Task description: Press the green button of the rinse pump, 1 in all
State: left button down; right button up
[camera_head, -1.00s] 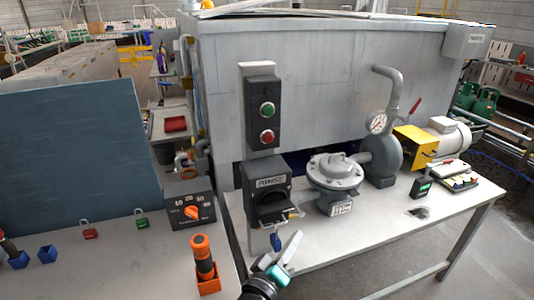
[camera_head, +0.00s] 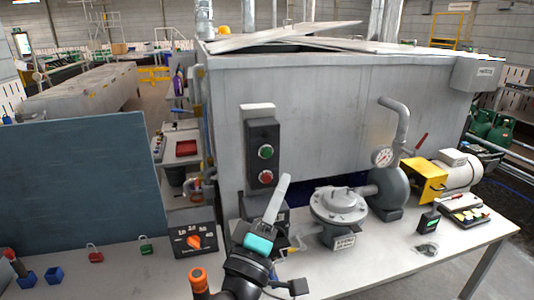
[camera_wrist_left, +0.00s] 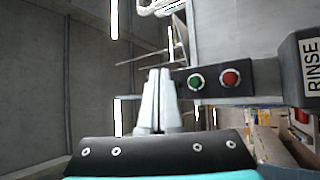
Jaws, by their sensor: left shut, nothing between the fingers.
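The green button (camera_head: 265,152) is the upper of two round buttons on a dark control box (camera_head: 262,130) fixed to the front of the grey tank. The red button (camera_head: 265,176) is below it. In the left wrist view the green button (camera_wrist_left: 196,81) and the red button (camera_wrist_left: 231,78) show side by side, just right of my fingers. My left gripper (camera_head: 279,190) is shut and empty, pointing up, with its tips below and right of the red button in the head view. It also shows in the left wrist view (camera_wrist_left: 159,76). My right gripper is not in view.
The box marked RINSE (camera_wrist_left: 312,66) is partly hidden behind my left gripper in the head view. A grey valve (camera_head: 339,207), a gauge (camera_head: 382,156) and a yellow-and-white motor (camera_head: 440,173) stand to the right. An orange-handled tool (camera_head: 198,280) stands at front left.

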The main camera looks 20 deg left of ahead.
aim_at(266, 153)
pick_arm(q)
jog(key=w+a, duration=0.1)
jog(key=w, duration=0.1)
jog(key=w+a+b, duration=0.1)
jog(key=w+a, duration=0.1)
jog(key=w, duration=0.1)
jog(key=w+a+b, duration=0.1)
jog(key=w+a, duration=0.1)
jog(key=shift+w, duration=0.15)
dwell(2.0)
jog(key=shift+w, duration=0.1)
jog(key=shift+w+a, duration=0.2)
jog(key=shift+w, duration=0.05)
